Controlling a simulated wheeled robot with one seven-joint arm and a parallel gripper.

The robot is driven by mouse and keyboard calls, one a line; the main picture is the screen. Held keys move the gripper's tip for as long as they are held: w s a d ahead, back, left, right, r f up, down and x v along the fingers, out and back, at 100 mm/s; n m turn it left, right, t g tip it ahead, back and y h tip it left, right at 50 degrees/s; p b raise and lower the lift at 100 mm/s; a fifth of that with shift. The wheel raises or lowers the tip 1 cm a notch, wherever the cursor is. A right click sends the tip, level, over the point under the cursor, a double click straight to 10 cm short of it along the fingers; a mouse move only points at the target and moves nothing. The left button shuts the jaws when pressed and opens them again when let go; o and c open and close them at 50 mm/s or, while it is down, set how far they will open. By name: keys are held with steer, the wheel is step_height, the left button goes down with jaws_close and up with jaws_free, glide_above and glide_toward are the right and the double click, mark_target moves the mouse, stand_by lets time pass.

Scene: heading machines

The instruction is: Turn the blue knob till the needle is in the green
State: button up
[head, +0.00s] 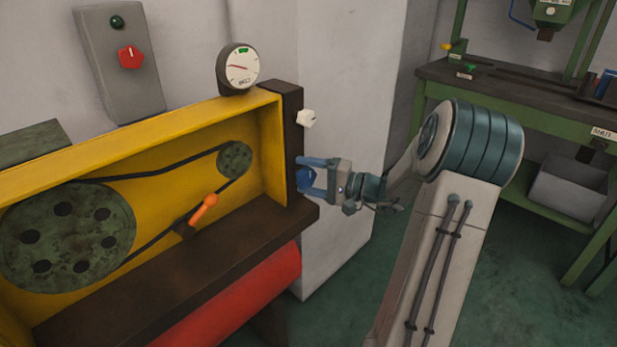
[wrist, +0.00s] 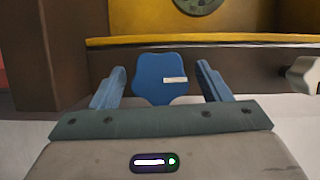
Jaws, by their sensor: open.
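The blue knob (wrist: 160,80) is star-shaped with a white mark on its face, and it sits on the dark end post of the yellow machine. In the head view the knob (head: 305,178) is partly hidden by my gripper. My gripper (head: 309,176) is open, with one finger on each side of the knob; in the wrist view small gaps show between the fingers (wrist: 160,88) and the knob. The gauge (head: 239,68) stands on top of the machine. Its red needle points to the left side of the dial, away from the green band (head: 243,50) at the top.
A white knob (head: 307,118) sits on the same post above the blue one, and shows at the right in the wrist view (wrist: 303,75). An orange handle (head: 204,208) and belt wheels are in the yellow housing. A green workbench (head: 510,90) stands at the right.

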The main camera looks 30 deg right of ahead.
steer(key=c, duration=1)
steer(key=shift+o, duration=0.2)
